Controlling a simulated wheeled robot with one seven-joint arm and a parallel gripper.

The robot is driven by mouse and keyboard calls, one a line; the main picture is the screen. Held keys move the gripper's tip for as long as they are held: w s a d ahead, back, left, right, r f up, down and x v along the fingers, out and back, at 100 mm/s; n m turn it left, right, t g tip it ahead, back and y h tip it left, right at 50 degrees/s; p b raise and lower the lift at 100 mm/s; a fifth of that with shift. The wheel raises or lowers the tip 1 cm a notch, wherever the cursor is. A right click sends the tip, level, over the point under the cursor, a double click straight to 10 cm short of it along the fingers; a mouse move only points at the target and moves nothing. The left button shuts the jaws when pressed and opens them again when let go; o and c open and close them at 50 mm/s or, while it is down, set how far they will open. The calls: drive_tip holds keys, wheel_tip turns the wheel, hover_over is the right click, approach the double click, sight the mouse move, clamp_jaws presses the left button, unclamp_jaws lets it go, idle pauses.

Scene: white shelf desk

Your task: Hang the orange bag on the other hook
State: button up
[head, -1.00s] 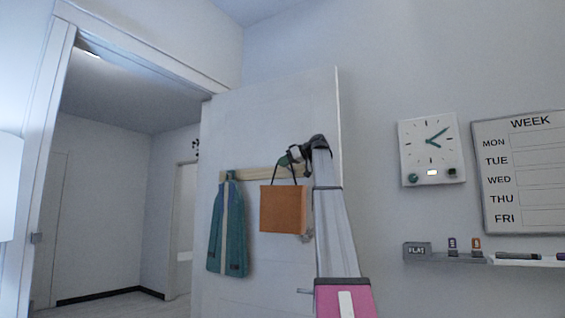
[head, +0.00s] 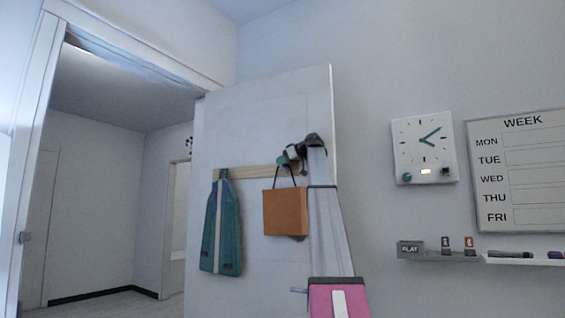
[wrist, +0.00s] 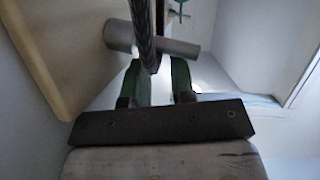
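The orange bag (head: 285,212) hangs in front of the white door, below the right part of the wooden hook rail (head: 250,172). Its dark handle rises to a narrow peak at my gripper (head: 283,160). In the wrist view, the two green fingers (wrist: 160,82) stand apart. The dark handle strap (wrist: 143,30) runs by the left finger and crosses a grey peg (wrist: 180,50) just beyond the fingertips. The strap looks to lie over the peg, but the contact is partly hidden. In the head view my arm hides the rail's right end.
A teal bag-like item (head: 221,228) with a pale stripe hangs at the rail's left end. The door (head: 265,110) stands open beside a doorway on the left. A clock (head: 424,147), a week board (head: 520,170) and a narrow shelf (head: 450,257) are on the right wall.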

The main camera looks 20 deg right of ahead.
sight(284, 167)
drive_tip(key=s+f, duration=0.1)
drive_tip(key=f, duration=0.1)
drive_tip(key=shift+s+d+f, duration=0.35)
drive_tip(key=s+d+r, duration=0.5)
drive_tip(key=s+r, duration=0.1)
drive_tip(key=s, duration=0.1)
drive_tip(key=shift+r, duration=0.15)
